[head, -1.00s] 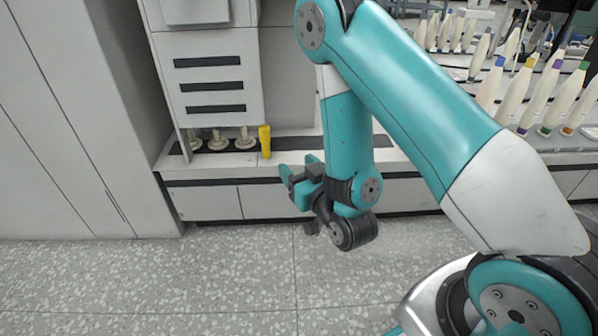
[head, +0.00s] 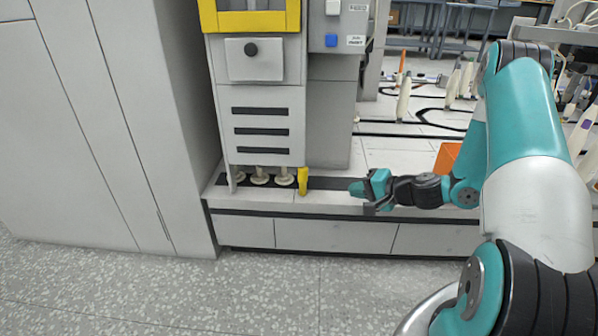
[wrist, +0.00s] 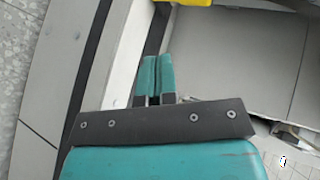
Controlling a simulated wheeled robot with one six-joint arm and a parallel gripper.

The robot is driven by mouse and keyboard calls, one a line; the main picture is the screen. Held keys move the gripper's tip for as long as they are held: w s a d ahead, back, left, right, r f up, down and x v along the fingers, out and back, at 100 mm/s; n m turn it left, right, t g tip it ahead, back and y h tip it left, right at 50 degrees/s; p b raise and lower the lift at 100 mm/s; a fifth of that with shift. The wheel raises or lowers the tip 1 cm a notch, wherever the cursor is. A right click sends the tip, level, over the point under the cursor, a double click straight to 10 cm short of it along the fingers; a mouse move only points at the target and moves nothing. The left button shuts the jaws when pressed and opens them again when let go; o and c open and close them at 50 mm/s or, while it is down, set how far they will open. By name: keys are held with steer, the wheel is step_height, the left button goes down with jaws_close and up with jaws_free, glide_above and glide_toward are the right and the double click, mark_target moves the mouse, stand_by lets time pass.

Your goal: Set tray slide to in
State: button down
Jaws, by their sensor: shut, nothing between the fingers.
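The tray slide (head: 271,182) is a low dark strip at the foot of the grey machine, with several pale round bobbin bases on it. An upright yellow handle (head: 303,181) stands at its right end. A yellow piece also shows at the top edge of the wrist view (wrist: 192,2). My gripper (head: 354,188) is shut and empty, right of the yellow handle and apart from it, near the counter's front edge. Its fingertips point left towards the handle in the head view. In the wrist view the two teal fingers (wrist: 156,72) lie together.
The machine (head: 262,125) with a yellow frame rises above the slide. A tall cabinet (head: 90,130) closes the left side. An orange box (head: 447,158) and white cones (head: 404,97) stand on the counter to the right. The floor in front is clear.

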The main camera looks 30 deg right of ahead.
step_height(320, 180, up, 3)
steer(key=s+d+y, duration=0.1)
steer(key=b, duration=0.7)
glide_toward(307, 176)
steer(key=shift+t+y, duration=0.3)
steer(key=x, duration=0.4)
steer(key=f+x, duration=0.1)
steer(key=x, duration=0.1)
steer(key=shift+w+d+f, duration=0.1)
steer(key=shift+d+f, duration=0.1)
steer(key=shift+d, duration=0.05)
steer(key=shift+w+a+r, duration=0.2)
steer(key=shift+w, duration=0.15)
steer(key=w+a+p, duration=0.1)
steer(key=a+p, duration=0.1)
steer(key=w+a+p, duration=0.1)
steer(key=a, duration=0.1)
steer(key=shift+w+r, duration=0.15)
steer(key=shift+w, duration=0.15)
steer(key=shift+w+a, duration=0.1)
steer(key=shift+a, duration=0.05)
